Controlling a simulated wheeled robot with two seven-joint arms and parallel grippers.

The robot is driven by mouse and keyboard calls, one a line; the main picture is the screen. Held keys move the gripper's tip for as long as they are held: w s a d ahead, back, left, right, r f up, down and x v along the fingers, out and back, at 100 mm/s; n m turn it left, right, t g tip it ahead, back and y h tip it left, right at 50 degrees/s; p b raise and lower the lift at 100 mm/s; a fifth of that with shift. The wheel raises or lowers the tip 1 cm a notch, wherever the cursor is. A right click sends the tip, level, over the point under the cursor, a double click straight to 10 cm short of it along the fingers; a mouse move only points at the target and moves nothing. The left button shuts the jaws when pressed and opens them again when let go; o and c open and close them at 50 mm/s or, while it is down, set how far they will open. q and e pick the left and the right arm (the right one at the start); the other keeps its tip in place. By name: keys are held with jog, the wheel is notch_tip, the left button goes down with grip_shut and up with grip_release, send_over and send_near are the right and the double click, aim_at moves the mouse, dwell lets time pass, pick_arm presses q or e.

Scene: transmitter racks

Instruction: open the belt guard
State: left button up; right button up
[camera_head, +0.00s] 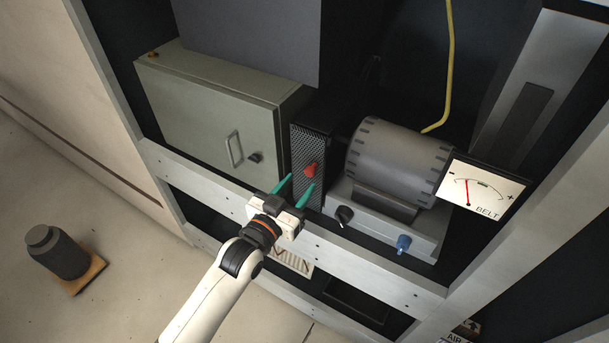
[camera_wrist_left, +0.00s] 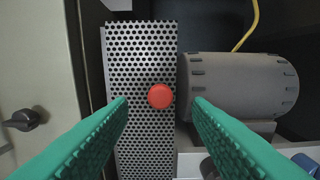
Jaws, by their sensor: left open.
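The belt guard (camera_head: 301,172) is a narrow, upright panel of perforated metal between a grey-green cabinet and a motor. It looks closed. A red knob (camera_head: 310,170) sits on its front. In the left wrist view the guard (camera_wrist_left: 145,55) fills the middle, and the red knob (camera_wrist_left: 160,96) lies between my fingers, farther off. My left gripper (camera_head: 294,190) is open, with green fingers pointing at the guard just below and in front of the knob. It holds nothing. My right gripper does not show in either view.
The cabinet (camera_head: 205,115) with a handle stands left of the guard. The grey motor (camera_head: 395,160) stands right, on a base with a black knob (camera_head: 344,215) and a blue knob (camera_head: 403,243). A BELT gauge (camera_head: 483,190) is at right. A white rail (camera_head: 360,262) runs below.

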aim_at(308, 174)
pick_arm(q)
jog(key=shift+x, duration=1.8)
grip_shut()
